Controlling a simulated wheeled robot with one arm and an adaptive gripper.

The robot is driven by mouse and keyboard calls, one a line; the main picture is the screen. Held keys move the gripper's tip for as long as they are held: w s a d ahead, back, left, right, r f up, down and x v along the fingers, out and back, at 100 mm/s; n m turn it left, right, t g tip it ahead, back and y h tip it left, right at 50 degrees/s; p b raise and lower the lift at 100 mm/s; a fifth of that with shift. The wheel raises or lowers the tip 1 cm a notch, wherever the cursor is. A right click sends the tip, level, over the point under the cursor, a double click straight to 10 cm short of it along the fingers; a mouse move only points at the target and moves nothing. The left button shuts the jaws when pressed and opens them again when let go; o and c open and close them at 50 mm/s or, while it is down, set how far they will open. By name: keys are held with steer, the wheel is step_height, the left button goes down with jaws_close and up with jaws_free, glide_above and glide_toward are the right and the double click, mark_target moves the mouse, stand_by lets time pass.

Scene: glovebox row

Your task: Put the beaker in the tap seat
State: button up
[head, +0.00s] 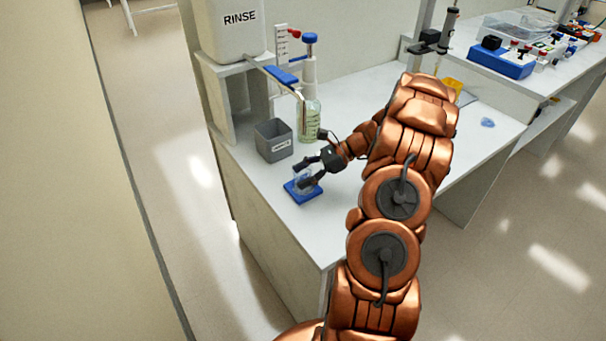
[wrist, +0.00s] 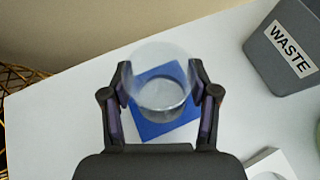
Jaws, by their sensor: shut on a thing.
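The clear glass beaker (wrist: 161,96) stands upright between the two fingers of my gripper (wrist: 160,75) in the wrist view. The gripper is shut on its sides. In the head view my gripper (head: 308,172) and the beaker (head: 303,184) are over a blue square mat (head: 290,191) near the bench's left edge. The mat (wrist: 190,128) shows beneath the beaker in the wrist view. I cannot tell whether the beaker touches it. A white piece with a round feature (wrist: 268,166), possibly the tap seat, is partly visible at the wrist view's lower right.
A grey WASTE bin (head: 273,140) stands just behind the mat; it also shows in the wrist view (wrist: 272,62). A bottle with green liquid (head: 309,118) stands beside it. The RINSE tank (head: 228,30) with a blue-handled part (head: 282,75) is behind. Bench in front is clear.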

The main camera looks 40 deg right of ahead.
steer(key=shift+f, duration=0.1)
steer(key=o, duration=0.9)
steer(key=shift+o, duration=0.2)
steer(key=b+v, duration=0.1)
steer(key=v, duration=1.1)
steer(key=shift+b, duration=0.3)
